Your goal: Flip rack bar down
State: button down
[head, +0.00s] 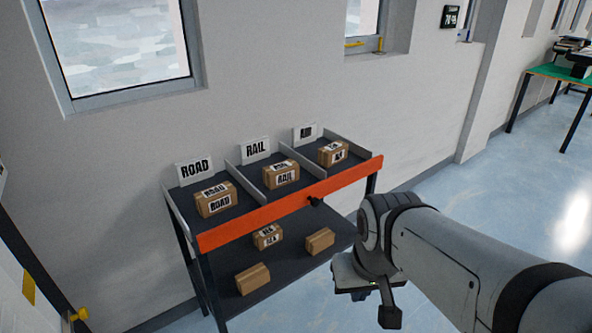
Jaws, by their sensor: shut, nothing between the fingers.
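The rack bar (290,203) is a long orange bar across the front edge of the rack's top shelf (240,212). It stands up along that edge, in front of the parcels. A small dark knob-like piece (315,202) shows at the bar's lower edge, right of its middle. My gripper (388,314) is shut and empty, low in the picture, to the right of the rack and apart from the bar. My wrist partly hides it, so the fingertips are hard to make out.
Parcels marked ROAD (215,200), RAIL (281,175) and one smaller-lettered parcel (332,153) sit in separate top-shelf lanes below matching signs. Three parcels lie on the lower shelf (290,262). A wall stands close behind the rack. Clear blue floor (420,180) lies to the right.

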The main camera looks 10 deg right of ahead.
aim_at(208, 240)
jog(key=u, duration=0.35)
jog(key=i, duration=0.85)
